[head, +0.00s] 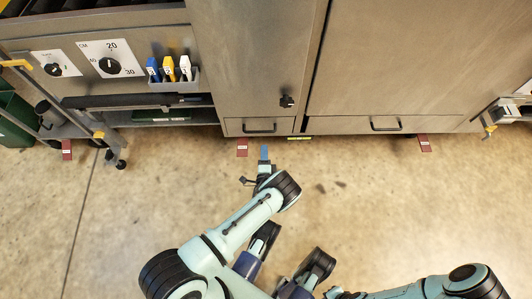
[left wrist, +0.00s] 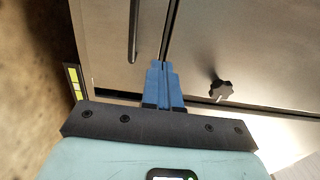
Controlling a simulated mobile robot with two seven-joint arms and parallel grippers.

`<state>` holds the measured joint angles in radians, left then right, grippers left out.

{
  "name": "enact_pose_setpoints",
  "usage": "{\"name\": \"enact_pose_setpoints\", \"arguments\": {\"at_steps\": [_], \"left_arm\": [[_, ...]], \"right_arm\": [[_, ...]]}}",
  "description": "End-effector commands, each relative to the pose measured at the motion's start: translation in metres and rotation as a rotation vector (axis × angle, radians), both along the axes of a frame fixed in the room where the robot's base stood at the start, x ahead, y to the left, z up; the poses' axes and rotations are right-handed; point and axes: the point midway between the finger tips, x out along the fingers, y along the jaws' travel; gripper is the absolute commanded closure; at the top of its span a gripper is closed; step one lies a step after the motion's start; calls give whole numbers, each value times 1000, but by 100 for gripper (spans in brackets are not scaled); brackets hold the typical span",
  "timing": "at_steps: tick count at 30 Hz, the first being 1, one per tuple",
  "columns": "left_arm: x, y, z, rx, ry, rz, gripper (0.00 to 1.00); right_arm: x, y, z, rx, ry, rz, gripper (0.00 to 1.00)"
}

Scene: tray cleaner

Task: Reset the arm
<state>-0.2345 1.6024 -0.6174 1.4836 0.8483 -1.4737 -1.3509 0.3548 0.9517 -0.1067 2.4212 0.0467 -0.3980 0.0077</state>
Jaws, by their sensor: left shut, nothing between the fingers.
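My left arm comes in from the lower left in the head view and bends at a dark joint near the middle. My left gripper (head: 264,153) points up the picture, with blue fingers over the floor in front of the machine. In the left wrist view the blue fingers (left wrist: 162,75) are together with nothing between them, in front of the machine's metal panels. Part of my right arm (head: 430,289) shows at the lower right edge; its gripper is not visible.
The steel machine (head: 420,60) fills the top, with drawer handles (head: 386,125) and a black knob (head: 287,101). A small holder (head: 175,86) with coloured bottles hangs at left. A wheeled frame (head: 108,140) stands at left. The floor (head: 400,210) at right is clear.

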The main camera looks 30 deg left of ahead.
Motion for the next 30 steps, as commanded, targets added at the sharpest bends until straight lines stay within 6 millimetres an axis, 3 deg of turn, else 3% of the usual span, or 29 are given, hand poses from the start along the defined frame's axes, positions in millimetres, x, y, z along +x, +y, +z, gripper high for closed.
{"name": "enact_pose_setpoints", "arguments": {"at_steps": [13,17,20,23,27,30], "left_arm": [[0,4,0,-5,2,2,100],[-18,18,-5,-113,51,43,100],[-55,34,-6,-339,124,133,100],[-109,37,5,-664,205,289,100],[-188,3,39,-1127,298,567,100],[-224,-34,79,-1334,385,682,100]], "right_arm": [[0,0,1,0,0,0,100],[-1,3,12,1,-2,-9,100],[-1,8,40,3,-13,-31,100],[2,14,83,6,-35,-60,100],[11,24,142,13,-66,-107,100],[9,35,182,46,-66,-54,100]]}}
